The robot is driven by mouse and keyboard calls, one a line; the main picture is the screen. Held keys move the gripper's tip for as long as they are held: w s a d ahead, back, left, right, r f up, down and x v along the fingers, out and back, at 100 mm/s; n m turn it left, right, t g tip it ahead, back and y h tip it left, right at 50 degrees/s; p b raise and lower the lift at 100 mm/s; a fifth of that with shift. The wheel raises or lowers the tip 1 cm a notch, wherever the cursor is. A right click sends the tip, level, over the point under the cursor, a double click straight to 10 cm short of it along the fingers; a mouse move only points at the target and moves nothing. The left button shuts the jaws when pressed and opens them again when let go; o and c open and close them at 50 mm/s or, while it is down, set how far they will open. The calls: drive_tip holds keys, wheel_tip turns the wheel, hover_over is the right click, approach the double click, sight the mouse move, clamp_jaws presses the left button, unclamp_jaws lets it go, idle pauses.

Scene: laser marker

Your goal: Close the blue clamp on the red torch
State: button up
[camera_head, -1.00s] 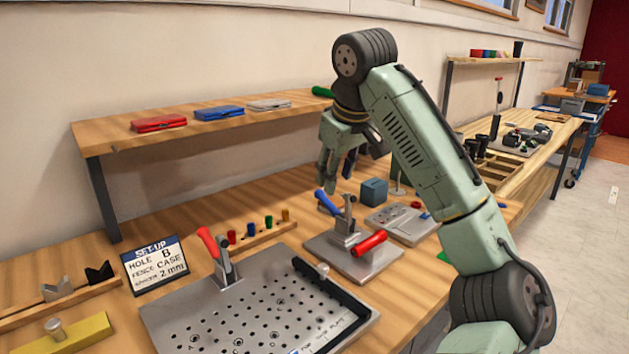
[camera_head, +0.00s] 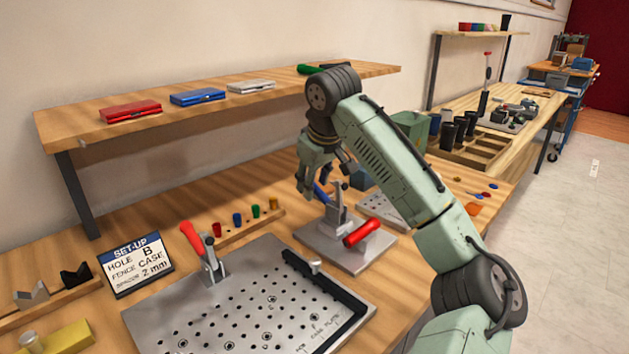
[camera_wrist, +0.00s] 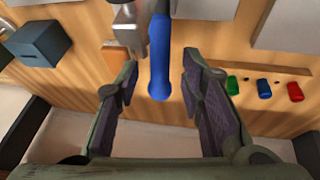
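The blue clamp (camera_head: 323,193) stands on a grey metal plate (camera_head: 378,250) on the bench, with its blue handle angled up toward my gripper. The red torch (camera_head: 362,231) lies at the front of that clamp fixture; whether the clamp touches it cannot be told. My gripper (camera_head: 320,182) is just above and beside the blue handle, partly hiding it. In the wrist view, the blue handle (camera_wrist: 160,60) runs between the two spread fingers of my gripper (camera_wrist: 166,88), with clear gaps on both sides. The torch is not visible in the wrist view.
A perforated plate (camera_head: 240,310) with a red-handled clamp (camera_head: 203,250) lies in front. A set-up sign (camera_head: 137,264) stands left. Small coloured pegs sit in a wooden rack (camera_head: 250,232). A shelf (camera_head: 75,118) overhangs the bench behind. A blue-grey box (camera_wrist: 40,45) stands near the gripper.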

drive_tip(key=shift+w+f, duration=0.15)
drive_tip(key=shift+f, duration=0.2)
drive_tip(key=shift+c, duration=0.2)
clamp_jaws()
drive_tip(key=shift+r, duration=0.1)
idle(0.4)
